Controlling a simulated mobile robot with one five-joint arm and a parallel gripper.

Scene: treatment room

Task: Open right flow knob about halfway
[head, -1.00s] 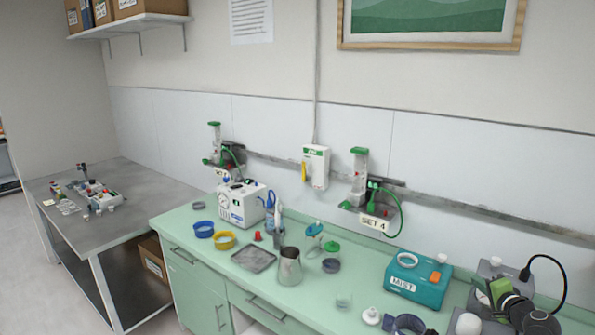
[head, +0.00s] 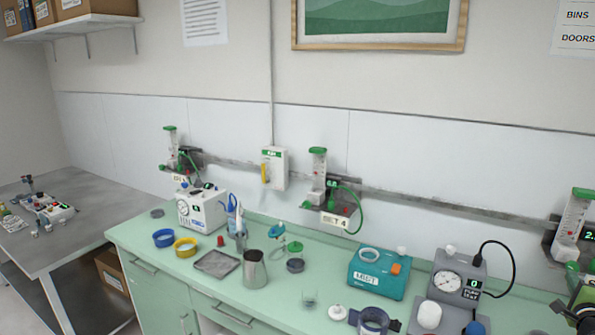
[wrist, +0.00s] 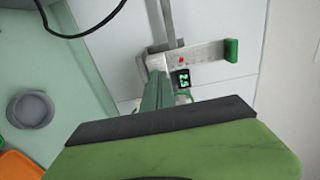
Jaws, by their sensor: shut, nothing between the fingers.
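The right flowmeter (head: 575,222) is at the right edge of the head view, on the wall rail, with a green cap on a clear tube and a lit display partly cut off. In the wrist view this flowmeter (wrist: 205,58) lies sideways, with its green cap at the right and a small display (wrist: 181,79) that seems to read 2.5. A red spot shows in or on its tube. My gripper (wrist: 157,78) is shut and empty, its narrow green fingers pointing at the flowmeter's lower end. They hide that part, so I cannot make out the knob or tell whether they touch it.
On the green counter stand a gauge unit (head: 459,277) with a black cable, a teal MIST box (head: 377,272), a metal jug (head: 254,268) and several cups. A second flowmeter marked SET 4 (head: 318,180) hangs mid-rail. The wall rail (head: 440,205) runs behind.

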